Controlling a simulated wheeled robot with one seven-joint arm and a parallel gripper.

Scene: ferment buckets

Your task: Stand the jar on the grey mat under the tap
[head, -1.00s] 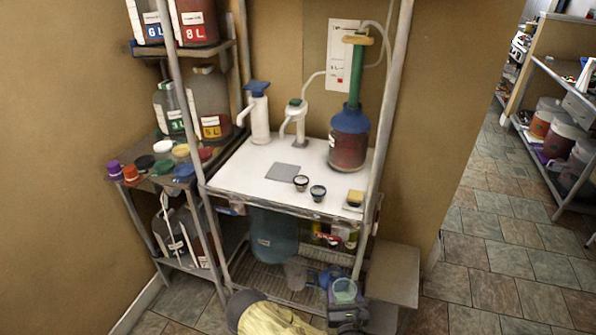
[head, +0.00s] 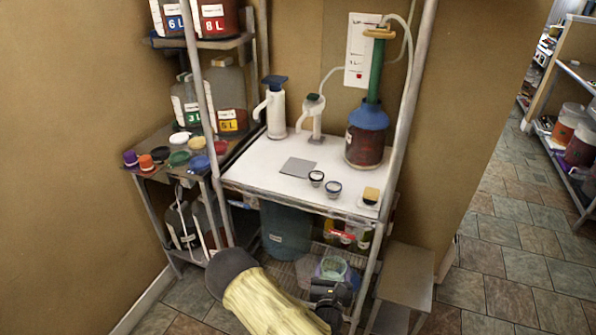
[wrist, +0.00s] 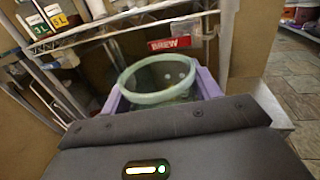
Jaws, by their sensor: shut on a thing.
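The jar (head: 333,267) is a clear, open-topped vessel with a pale green rim. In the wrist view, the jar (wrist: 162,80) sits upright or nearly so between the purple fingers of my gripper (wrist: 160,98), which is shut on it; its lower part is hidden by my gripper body. In the head view, my gripper (head: 331,284) holds it low, in front of the bench's lower shelf and below the white top. The grey mat (head: 298,167) lies bare on the white top. A white tap (head: 312,117) stands behind the mat, and a white pump dispenser (head: 275,107) is to its left.
A blue-topped vessel (head: 366,138) stands right of the tap. A slanted post (head: 398,130) rises at right. A grey stool (head: 408,272) is beside the bench.

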